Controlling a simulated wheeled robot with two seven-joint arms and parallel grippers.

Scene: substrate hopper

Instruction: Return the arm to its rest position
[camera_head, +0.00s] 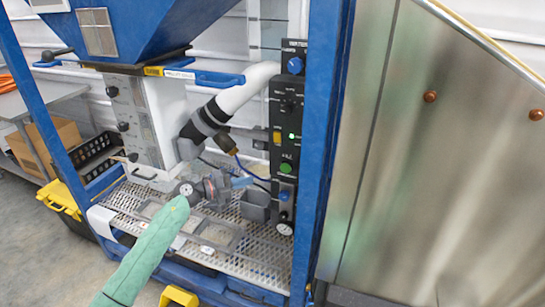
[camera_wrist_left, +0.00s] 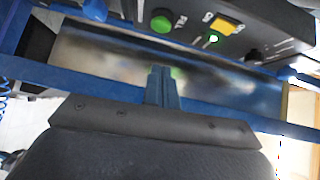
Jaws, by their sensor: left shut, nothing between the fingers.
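My left arm (camera_head: 150,250), in a pale green sleeve, reaches in from the bottom left of the head view. My left gripper (camera_head: 240,181) is over the perforated tray of the blue-framed machine, left of the control panel. In the left wrist view, the left gripper's fingers (camera_wrist_left: 163,75) are together, with nothing held between them. They point toward the panel, whose green button (camera_wrist_left: 161,25) and yellow switch (camera_wrist_left: 228,23) show beyond the tips. My right gripper is in neither view.
The control panel (camera_head: 287,130) stands right of the gripper, beside a blue post (camera_head: 323,150). A white pipe with a black cuff (camera_head: 207,122) hangs above. The perforated tray (camera_head: 262,250) holds shallow trays and a grey bin (camera_head: 255,207). A large metal panel (camera_head: 450,170) fills the right.

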